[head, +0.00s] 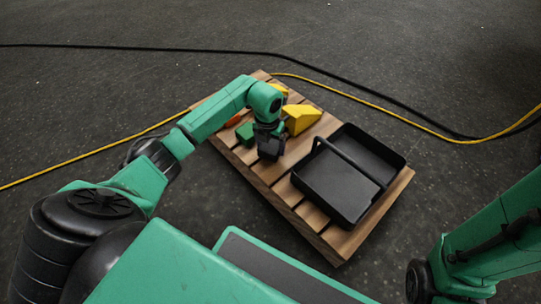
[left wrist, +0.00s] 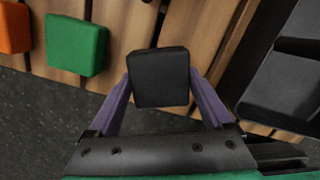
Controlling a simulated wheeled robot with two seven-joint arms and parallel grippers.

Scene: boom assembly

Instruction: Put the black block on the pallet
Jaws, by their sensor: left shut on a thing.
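The black block (left wrist: 160,78) is between the two purple fingers of my left gripper (left wrist: 163,95) in the left wrist view. The left gripper is shut on it. In the head view the block (head: 270,149) shows dark under my left wrist, over the left part of the wooden pallet (head: 277,202). I cannot tell whether the block touches the slats or hangs above them. My right arm shows at the lower right of the head view, but its gripper is out of sight.
A black tray with a handle (head: 342,190) sits on the pallet's right part. A green block (head: 244,133), an orange block (head: 233,120) and yellow blocks (head: 302,118) lie on the pallet near my left gripper. Black and yellow cables cross the floor behind. Bare slats show left of the tray.

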